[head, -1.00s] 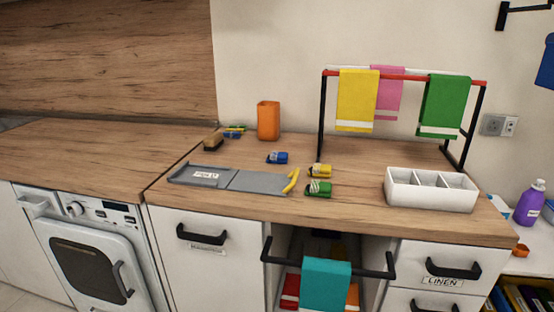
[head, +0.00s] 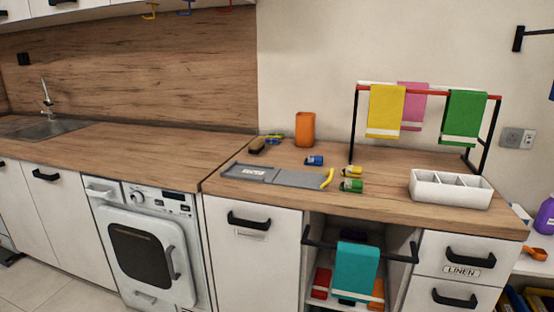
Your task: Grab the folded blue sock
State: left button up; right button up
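The folded blue sock (head: 314,161) lies on the wooden counter, a small blue bundle with a pale end. A yellow folded sock (head: 351,171) and a green folded sock (head: 351,185) lie to its right and nearer the front edge. The blue sock is apart from both and nothing covers it. Neither of my grippers shows in the head view.
A grey folding board (head: 300,179) with a yellow handle lies in front of the blue sock. A towel rack (head: 352,125) and a white divided tray (head: 450,199) are to the right. A teal towel (head: 356,270) hangs below the counter.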

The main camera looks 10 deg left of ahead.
aim_at(317, 160)
jog(key=u, duration=0.7)
jog(key=i, duration=0.65)
jog(key=u, duration=0.35)
